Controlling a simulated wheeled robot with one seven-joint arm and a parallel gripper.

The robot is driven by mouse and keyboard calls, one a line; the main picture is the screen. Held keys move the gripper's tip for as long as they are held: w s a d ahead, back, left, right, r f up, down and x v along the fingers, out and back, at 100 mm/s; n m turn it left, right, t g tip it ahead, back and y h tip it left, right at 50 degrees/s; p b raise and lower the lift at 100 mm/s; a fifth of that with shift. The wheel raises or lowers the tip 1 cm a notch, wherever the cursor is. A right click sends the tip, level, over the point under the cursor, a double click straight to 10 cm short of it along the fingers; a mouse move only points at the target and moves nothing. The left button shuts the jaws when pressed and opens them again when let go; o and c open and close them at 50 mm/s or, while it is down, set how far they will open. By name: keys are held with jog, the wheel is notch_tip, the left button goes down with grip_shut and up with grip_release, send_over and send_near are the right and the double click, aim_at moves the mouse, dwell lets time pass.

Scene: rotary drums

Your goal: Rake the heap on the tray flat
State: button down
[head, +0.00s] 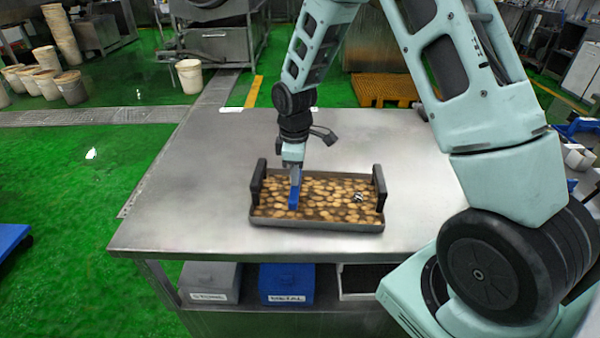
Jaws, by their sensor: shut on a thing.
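The tray (315,225) is a dark rectangular tray with a black upright handle at each end, standing on the steel table. Brown, potato-like pieces (335,192) cover its floor from end to end and look spread in a fairly even layer. A small shiny metallic item (359,197) lies among them near the right handle. My gripper (294,178) is over the left part of the tray, shut on a blue tool (294,197). The tool points down into the pieces; its lower edge appears to touch them. The fingertips are small and partly hidden.
The steel table (200,200) is clear left of the tray and behind it. Below, a shelf holds a grey bin (209,280), a blue bin (286,282) and a white-rimmed crate (358,280). My arm covers the table's right side.

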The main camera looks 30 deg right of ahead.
jog(key=shift+r+p, duration=4.4)
jog(key=shift+r, duration=1.15)
